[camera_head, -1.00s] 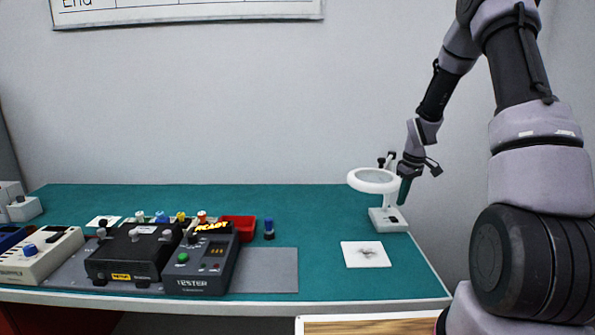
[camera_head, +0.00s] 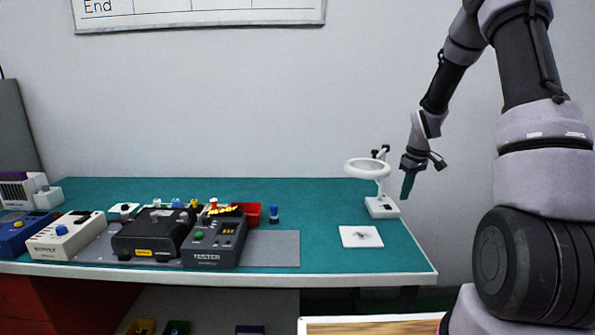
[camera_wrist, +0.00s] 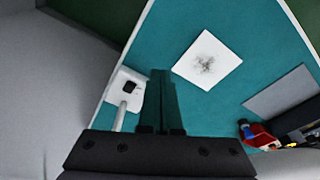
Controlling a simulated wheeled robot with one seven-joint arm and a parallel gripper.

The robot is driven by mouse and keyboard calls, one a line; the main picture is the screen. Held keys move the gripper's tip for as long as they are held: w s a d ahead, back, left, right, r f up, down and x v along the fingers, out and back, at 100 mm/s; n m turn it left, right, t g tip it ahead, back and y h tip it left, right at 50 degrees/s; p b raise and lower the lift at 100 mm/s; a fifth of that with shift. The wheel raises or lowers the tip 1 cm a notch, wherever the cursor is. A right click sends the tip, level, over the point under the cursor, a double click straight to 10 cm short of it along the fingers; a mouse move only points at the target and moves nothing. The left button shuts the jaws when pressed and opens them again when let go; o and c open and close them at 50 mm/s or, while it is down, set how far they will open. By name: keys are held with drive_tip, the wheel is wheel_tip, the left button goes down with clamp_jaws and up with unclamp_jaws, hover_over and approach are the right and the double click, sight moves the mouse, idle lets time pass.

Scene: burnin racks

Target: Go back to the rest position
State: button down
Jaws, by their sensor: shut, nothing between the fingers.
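My gripper (camera_head: 408,186) hangs from my arm at the right of the head view, fingers pointing down. It is shut and empty, in the air beside the white magnifier lamp (camera_head: 381,207) at the right end of the green-topped bench (camera_head: 318,206). In the wrist view the closed teal fingers (camera_wrist: 161,100) show at the lower middle. The lamp's base (camera_wrist: 125,88) is to their left and a white square with a dark smudge (camera_wrist: 207,59) is to their upper right.
A dark tester (camera_head: 214,243), a black box (camera_head: 153,234) and a cream supply unit (camera_head: 65,237) stand at the bench's left and middle. A red bin (camera_head: 253,214) and a blue-topped piece (camera_head: 274,214) are behind the grey mat (camera_head: 272,249). The white square (camera_head: 361,236) lies near the right edge.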

drive_tip(key=s+a+r+m+t, duration=0.15)
drive_tip(key=s+r, duration=0.35)
drive_tip(key=r, duration=0.5)
drive_tip(key=s+a+r+m+t, duration=0.1)
drive_tip(key=s+a+r+m, duration=0.2)
drive_tip(key=s+r, duration=0.55)
drive_tip(key=s+a+r+m+t, duration=0.1)
drive_tip(key=s+a+r+m, duration=0.1)
drive_tip(key=s+r, duration=0.3)
drive_tip(key=s+a+r+m+t+y, duration=0.1)
drive_tip(key=s+a+r+m+t, duration=0.1)
drive_tip(key=s+r, duration=0.4)
drive_tip(key=s+a+m, duration=0.1)
drive_tip(key=s, duration=0.4)
drive_tip(key=shift+s+r, duration=0.15)
